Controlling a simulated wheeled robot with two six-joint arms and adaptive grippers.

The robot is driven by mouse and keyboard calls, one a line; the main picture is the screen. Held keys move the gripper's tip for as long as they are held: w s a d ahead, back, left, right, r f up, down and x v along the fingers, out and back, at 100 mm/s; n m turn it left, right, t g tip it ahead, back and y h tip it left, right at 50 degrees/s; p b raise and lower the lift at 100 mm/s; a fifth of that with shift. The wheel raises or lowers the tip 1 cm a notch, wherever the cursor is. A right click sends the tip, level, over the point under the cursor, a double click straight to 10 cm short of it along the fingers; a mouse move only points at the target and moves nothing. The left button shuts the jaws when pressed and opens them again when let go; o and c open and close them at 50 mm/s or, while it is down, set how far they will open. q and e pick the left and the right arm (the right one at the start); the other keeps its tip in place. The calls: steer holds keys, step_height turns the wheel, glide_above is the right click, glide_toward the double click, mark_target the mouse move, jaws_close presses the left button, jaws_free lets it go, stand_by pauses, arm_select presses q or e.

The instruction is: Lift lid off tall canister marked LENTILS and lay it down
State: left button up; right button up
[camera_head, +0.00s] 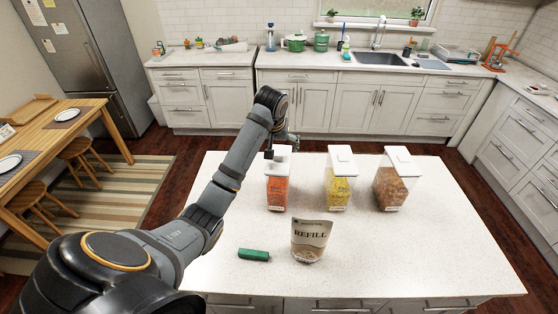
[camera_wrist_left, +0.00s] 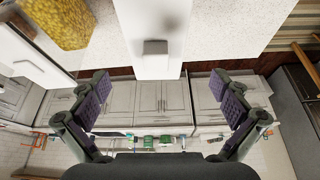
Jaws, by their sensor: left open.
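Three tall clear canisters with white lids stand in a row on the island: one with orange-red contents (camera_head: 277,190), one with yellow contents (camera_head: 338,190) and one with brown contents (camera_head: 391,188). Their labels are too small to read. My left gripper (camera_head: 272,153) is at the top of the orange-red canister and partly covers its lid. In the left wrist view the gripper (camera_wrist_left: 160,88) is open and empty. A white lid (camera_wrist_left: 155,20) with a raised grip (camera_wrist_left: 155,47) lies ahead of and between its fingers, apart from them. My right gripper is not in view.
A REFILL pouch (camera_head: 310,240) stands near the front of the island (camera_head: 430,255), with a green object (camera_head: 254,254) lying to its left. The island is clear at the front right. The yellow canister also shows close by in the left wrist view (camera_wrist_left: 62,22).

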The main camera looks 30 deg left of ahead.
mark_target(279, 153)
arm_select(q)
steer(key=p+x, duration=0.1)
steer(key=x, duration=0.1)
steer(key=p+x, duration=0.2)
steer(key=shift+w+d, duration=0.2)
steer(key=shift+w, duration=0.05)
steer(key=shift+a+f, duration=0.1)
steer(key=shift+f, duration=0.25)
steer(key=shift+w+f, duration=0.2)
steer(key=shift+f, duration=0.05)
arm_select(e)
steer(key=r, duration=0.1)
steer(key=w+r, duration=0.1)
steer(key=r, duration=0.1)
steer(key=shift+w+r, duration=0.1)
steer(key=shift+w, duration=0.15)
arm_select(q)
steer(key=c, duration=1.2)
steer(key=shift+r, duration=0.2)
